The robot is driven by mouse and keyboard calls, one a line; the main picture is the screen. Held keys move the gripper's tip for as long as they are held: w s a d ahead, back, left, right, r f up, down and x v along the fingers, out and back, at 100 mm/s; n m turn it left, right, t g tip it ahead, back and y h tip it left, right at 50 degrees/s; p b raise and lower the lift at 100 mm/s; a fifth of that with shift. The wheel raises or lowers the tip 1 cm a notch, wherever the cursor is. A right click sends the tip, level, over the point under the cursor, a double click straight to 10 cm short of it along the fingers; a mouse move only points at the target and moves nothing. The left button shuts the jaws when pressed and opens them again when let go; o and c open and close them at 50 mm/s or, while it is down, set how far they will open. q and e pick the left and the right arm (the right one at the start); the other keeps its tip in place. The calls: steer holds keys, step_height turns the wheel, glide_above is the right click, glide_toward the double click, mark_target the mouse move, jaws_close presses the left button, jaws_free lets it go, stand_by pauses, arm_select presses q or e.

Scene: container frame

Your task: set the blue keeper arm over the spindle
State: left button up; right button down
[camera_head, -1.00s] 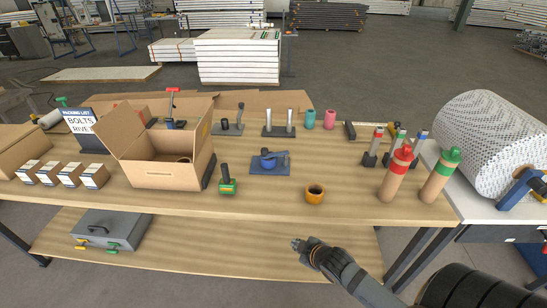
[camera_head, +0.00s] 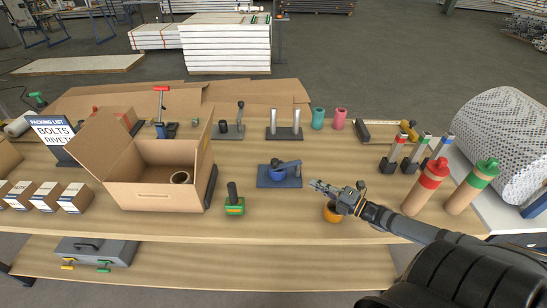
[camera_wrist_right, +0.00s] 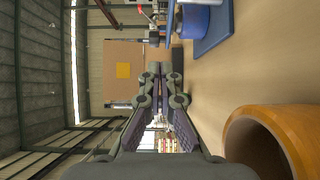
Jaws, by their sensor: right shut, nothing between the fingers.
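A blue base plate (camera_head: 266,182) lies on the middle of the table, and part of it shows in the wrist view (camera_wrist_right: 213,28). A round blue post with a blue-grey keeper arm (camera_head: 289,164) stands on it; the arm points right. I cannot make out a separate spindle or whether the arm sits over it. My left gripper is not in view.
An open cardboard box (camera_head: 152,195) stands left, with a green-based tool (camera_head: 234,206) between it and the plate. Red-capped (camera_head: 425,187) and green-capped (camera_head: 470,186) bottles stand right, near my forearm. A stand with two pale posts (camera_head: 285,130) is behind the plate.

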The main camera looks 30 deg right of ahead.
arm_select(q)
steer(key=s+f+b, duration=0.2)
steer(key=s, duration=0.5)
arm_select(e)
steer(key=b+x, duration=0.1)
steer(key=x, duration=0.1)
steer(key=b+x, duration=0.1)
steer(key=x, duration=0.2)
steer(key=shift+a+r, duration=0.1)
steer(key=shift+a, duration=0.25)
steer(key=x, duration=0.2)
steer(key=b+x, duration=0.1)
steer(key=x, duration=0.1)
steer(key=b+x, duration=0.1)
steer(key=x, duration=0.2)
steer(key=shift+a+r, duration=0.1)
steer(key=shift+r, duration=0.3)
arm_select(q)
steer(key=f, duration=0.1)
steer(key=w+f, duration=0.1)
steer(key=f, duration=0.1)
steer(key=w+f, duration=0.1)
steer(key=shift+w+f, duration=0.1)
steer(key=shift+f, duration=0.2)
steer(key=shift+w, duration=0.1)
